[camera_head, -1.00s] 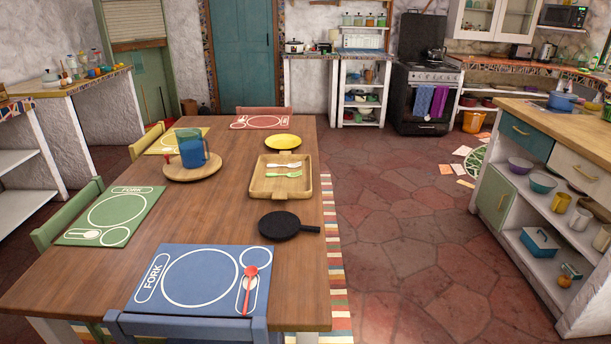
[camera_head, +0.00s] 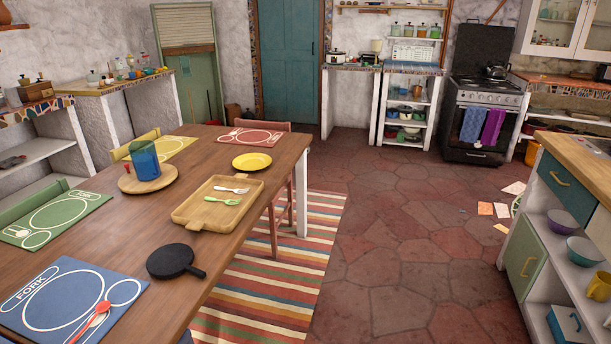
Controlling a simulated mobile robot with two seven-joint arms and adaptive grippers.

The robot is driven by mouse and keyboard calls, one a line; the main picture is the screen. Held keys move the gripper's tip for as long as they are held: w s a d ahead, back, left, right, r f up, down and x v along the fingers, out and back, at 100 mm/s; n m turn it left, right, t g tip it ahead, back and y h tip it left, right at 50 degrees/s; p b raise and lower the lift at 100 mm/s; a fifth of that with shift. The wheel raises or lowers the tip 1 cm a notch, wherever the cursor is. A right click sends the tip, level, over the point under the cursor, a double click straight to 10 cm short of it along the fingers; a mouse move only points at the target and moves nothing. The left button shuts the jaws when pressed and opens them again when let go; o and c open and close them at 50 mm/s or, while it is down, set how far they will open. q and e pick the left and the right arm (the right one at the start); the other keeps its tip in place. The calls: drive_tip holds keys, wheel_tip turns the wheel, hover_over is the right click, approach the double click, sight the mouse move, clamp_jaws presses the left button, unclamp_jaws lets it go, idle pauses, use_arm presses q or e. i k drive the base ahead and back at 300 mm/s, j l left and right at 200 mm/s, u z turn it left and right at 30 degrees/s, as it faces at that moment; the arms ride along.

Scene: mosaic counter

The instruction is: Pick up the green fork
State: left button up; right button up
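The green fork (camera_head: 222,201) lies in the wooden tray (camera_head: 190,218) on the dining table, close to a white fork (camera_head: 232,190). The tray sits near the table's right edge. Both utensils are small in the view, and their fine shape is hard to make out. Neither of my grippers shows in the head view.
A black pan (camera_head: 172,261) and a yellow plate (camera_head: 252,161) flank the tray on the wooden table (camera_head: 130,228). A blue pitcher (camera_head: 144,160) stands on a round board. Right of the table are a striped rug (camera_head: 270,275) and open red stone floor (camera_head: 400,240).

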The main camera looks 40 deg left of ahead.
sight(209, 199)
drive_tip(key=i+j+u, duration=0.15)
drive_tip(key=i+u, duration=0.3)
drive_tip(key=i+l+u, duration=0.1)
drive_tip(key=i+u, duration=0.35)
drive_tip(key=i, duration=0.2)
drive_tip(key=i+l+u, duration=0.3)
drive_tip(key=i+u, duration=0.15)
drive_tip(key=i, duration=0.1)
